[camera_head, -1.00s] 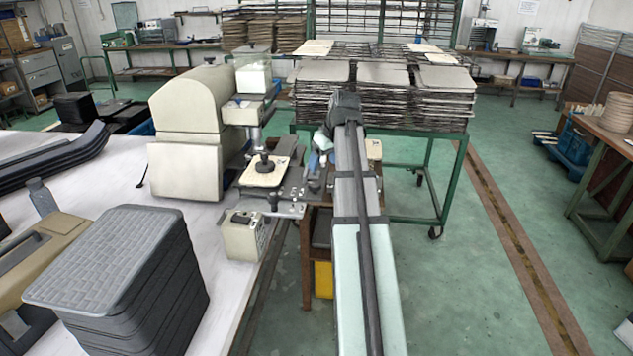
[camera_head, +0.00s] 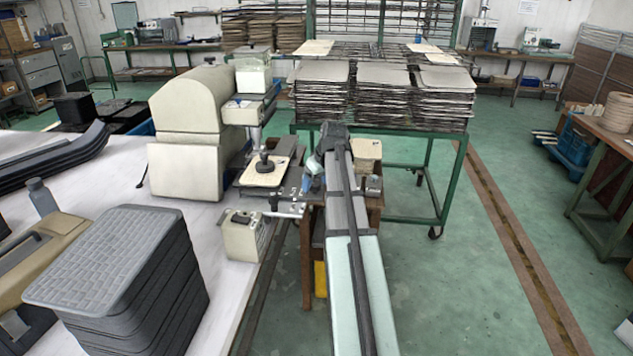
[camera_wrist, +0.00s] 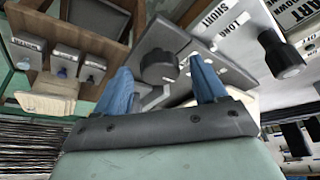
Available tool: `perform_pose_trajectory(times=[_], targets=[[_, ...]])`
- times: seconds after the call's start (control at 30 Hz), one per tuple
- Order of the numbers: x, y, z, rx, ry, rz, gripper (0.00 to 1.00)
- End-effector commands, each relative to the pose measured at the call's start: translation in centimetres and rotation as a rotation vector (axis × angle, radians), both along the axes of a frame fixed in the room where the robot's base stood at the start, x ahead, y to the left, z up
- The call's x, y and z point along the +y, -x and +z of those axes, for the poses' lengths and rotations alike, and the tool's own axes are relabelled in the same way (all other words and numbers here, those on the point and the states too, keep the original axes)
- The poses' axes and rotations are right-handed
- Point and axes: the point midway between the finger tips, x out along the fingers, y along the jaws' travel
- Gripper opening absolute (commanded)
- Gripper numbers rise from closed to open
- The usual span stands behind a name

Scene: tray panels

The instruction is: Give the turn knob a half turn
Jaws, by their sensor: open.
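A dark round knob (camera_wrist: 158,66) stands on a grey plate (camera_wrist: 190,45) in the wrist view; I take it as the turn knob. My gripper (camera_wrist: 164,84) is open, with one blue finger on either side of the knob in the picture. I cannot tell whether the fingertips reach down around it or touch it. In the head view my gripper (camera_head: 311,178) is over the small bench beside the white table, largely hidden by my arm. The turn knob is not clearly made out there.
A black upright knob (camera_wrist: 275,50) stands on a white lettered panel to the right. To the left a wooden tray holds several small switch boxes (camera_wrist: 65,60). A cream box (camera_head: 244,236) and stacked dark trays (camera_head: 105,260) stand on the white table.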

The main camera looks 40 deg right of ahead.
Motion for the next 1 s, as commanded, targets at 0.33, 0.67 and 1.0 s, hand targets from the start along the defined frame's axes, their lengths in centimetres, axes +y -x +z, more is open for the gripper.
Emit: perform_pose_trajectory(times=[0.33,0.67,1.0], targets=[[0.01,0.01,0.02,0.0,0.0,0.0,0.54],[0.01,0.01,0.03,0.0,0.0,0.0,0.22],[0.09,0.01,0.03,0.0,-0.001,-0.028,0.15]])
